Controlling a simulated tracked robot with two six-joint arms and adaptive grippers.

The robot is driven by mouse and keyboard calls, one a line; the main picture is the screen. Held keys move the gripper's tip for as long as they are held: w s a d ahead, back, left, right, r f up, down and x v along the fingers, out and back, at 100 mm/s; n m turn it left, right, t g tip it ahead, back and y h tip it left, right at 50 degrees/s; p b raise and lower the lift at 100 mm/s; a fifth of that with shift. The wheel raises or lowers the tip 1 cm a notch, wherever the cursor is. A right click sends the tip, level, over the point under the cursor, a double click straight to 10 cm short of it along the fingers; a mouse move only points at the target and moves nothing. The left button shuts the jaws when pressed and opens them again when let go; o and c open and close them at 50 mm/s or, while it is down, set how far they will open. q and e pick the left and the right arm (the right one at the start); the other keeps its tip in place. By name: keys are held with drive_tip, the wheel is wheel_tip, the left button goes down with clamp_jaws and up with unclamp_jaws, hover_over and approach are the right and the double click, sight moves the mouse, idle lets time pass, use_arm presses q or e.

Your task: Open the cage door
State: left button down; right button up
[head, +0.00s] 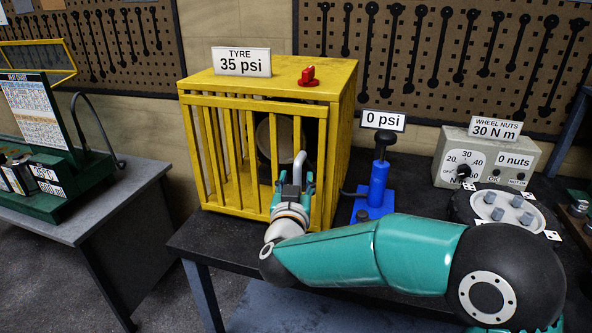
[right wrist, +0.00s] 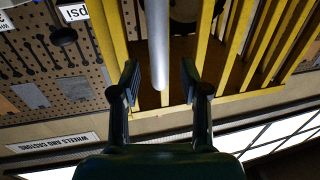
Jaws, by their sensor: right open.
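The yellow cage (head: 338,120) stands on the dark bench. Its barred front door (head: 232,160) looks shut or nearly so; I cannot tell if it is latched. A grey bar handle (head: 299,165) stands at the right part of the door. My right gripper (head: 292,186) is open at the handle's lower part. In the right wrist view the handle (right wrist: 157,45) lies between the two open fingers (right wrist: 160,82), with a gap on both sides. A round wheel-like thing (head: 278,133) sits inside the cage, partly hidden by bars. My left gripper is out of view.
A red knob (head: 309,76) and a tyre sign (head: 241,62) are on the cage top. A blue pump (head: 378,180) stands close right of the cage. A grey wheel-nut box (head: 486,158) and a hub (head: 503,211) are farther right. A side table (head: 80,205) is left.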

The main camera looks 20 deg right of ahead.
drive_tip(key=shift+x, duration=1.45)
clamp_jaws()
drive_tip(key=shift+a, duration=0.15)
